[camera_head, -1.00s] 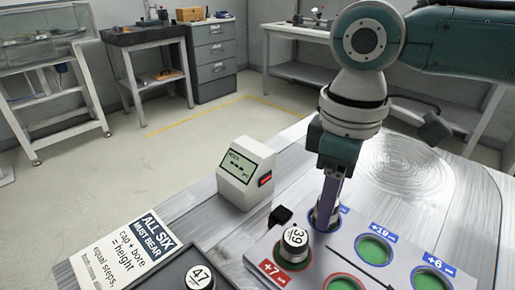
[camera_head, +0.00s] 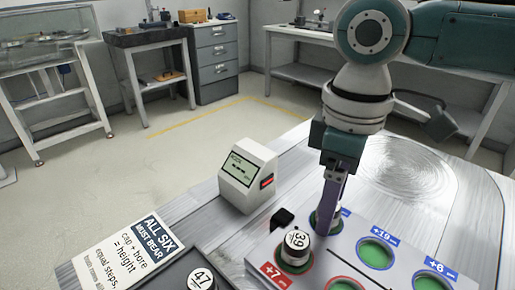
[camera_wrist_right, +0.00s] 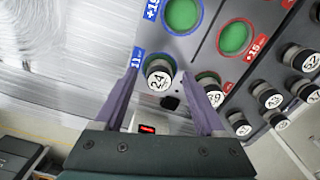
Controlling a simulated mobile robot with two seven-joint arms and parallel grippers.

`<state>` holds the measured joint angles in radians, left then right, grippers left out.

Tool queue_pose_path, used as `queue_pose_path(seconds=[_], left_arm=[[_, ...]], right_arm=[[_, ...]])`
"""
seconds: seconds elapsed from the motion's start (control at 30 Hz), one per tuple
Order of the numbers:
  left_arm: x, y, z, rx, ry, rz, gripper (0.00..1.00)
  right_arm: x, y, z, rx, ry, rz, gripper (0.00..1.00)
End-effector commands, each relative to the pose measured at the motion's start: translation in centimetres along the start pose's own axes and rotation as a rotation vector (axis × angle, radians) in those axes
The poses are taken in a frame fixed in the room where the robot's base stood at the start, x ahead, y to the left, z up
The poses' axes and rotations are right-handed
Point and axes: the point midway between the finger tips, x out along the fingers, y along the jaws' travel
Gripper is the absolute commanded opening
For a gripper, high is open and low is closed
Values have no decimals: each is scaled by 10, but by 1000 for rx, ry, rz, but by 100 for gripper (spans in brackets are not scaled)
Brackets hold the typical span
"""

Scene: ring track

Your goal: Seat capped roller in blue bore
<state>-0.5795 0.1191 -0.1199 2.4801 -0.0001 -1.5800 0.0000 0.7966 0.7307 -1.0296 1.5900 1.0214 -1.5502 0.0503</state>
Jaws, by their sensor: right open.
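A capped roller marked 24 (camera_wrist_right: 158,82) stands in a blue-ringed bore labelled 11 in the right wrist view. My right gripper (camera_wrist_right: 162,65) is open, with one purple finger on each side of this roller. In the head view my right gripper (camera_head: 328,212) reaches down to the same bore, and its fingers mostly hide the roller. The grey bore plate (camera_head: 333,262) also has empty blue bores marked +19 (camera_head: 375,252) and +6 (camera_head: 430,283). A roller marked 39 (camera_head: 296,246) stands in the red +7 bore beside the gripper. My left gripper is out of view.
A white display box (camera_head: 247,176) stands left of the plate, with a small black block (camera_head: 283,218) between. A dark tray (camera_head: 172,277) holds a roller marked 47 (camera_head: 201,281). A printed sign (camera_head: 120,255) lies at the left. The table behind my right arm is bare.

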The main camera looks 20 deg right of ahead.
Motion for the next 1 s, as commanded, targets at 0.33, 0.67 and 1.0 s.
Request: queue_pose_path(seconds=[0.33, 0.67, 1.0], left_arm=[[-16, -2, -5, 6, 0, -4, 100], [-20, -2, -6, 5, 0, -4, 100], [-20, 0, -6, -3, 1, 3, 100]], right_arm=[[-79, 1, -1, 1, 5, 3, 73], [-111, 0, 0, 1, 1, 0, 73], [-111, 0, 0, 1, 1, 0, 73]])
